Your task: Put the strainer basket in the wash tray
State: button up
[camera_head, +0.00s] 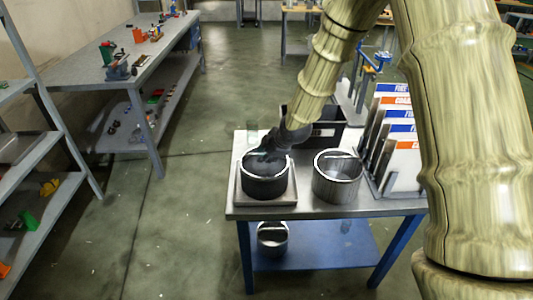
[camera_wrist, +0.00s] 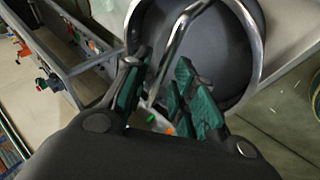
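A dark round vessel with a bright rim (camera_head: 265,186), which may be the strainer basket, stands on a flat square tray (camera_head: 284,200) at the table's left. I cannot tell if that is the wash tray. My gripper (camera_head: 262,155) is at the vessel's top. In the wrist view the vessel (camera_wrist: 232,60) has a thin metal handle (camera_wrist: 174,45) arching across its mouth. My gripper's teal-padded fingers (camera_wrist: 163,65) are apart, with the handle between them. Contact with the handle is not clear.
A similar metallic vessel (camera_head: 337,188) stands just right, and another (camera_head: 272,238) sits on the blue lower shelf (camera_head: 315,250). A dark bin (camera_head: 325,136) is behind. Upright labelled panels (camera_head: 398,160) stand at the right. Floor to the left is clear.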

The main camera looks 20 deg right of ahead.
jog(key=shift+s+r, duration=0.1)
jog(key=shift+r, duration=0.1)
jog(key=b+v, duration=0.1)
jog(key=v, duration=1)
jog(key=shift+s+d+r, duration=0.15)
jog(key=shift+s+r, duration=0.05)
jog(key=shift+r, duration=0.1)
jog(key=s+a+f+m+g, duration=0.1)
jog(key=s+f+m, duration=0.2)
jog(key=s+f, duration=0.45)
jog(key=s+a+f+m+g, duration=0.1)
jog(key=s+f+m+g, duration=0.2)
jog(key=f, duration=0.8)
jog(key=s+a+f+m, duration=0.25)
jog(key=s+f, duration=0.35)
jog(key=f, duration=0.3)
jog(key=s+f+m+g, duration=0.1)
jog(key=s+f, duration=0.3)
jog(key=s, duration=0.4)
jog(key=s+d+f+m+g+h, duration=0.1)
jog(key=s+f+m, duration=0.3)
jog(key=s, duration=0.4)
jog(key=s+d+f+m+g+h, duration=0.1)
jog(key=s+f+m, duration=0.1)
jog(key=s+f, duration=0.3)
jog(key=s, duration=0.3)
jog(key=shift+s+f+m, duration=0.2)
jog(key=shift+f+m, duration=0.15)
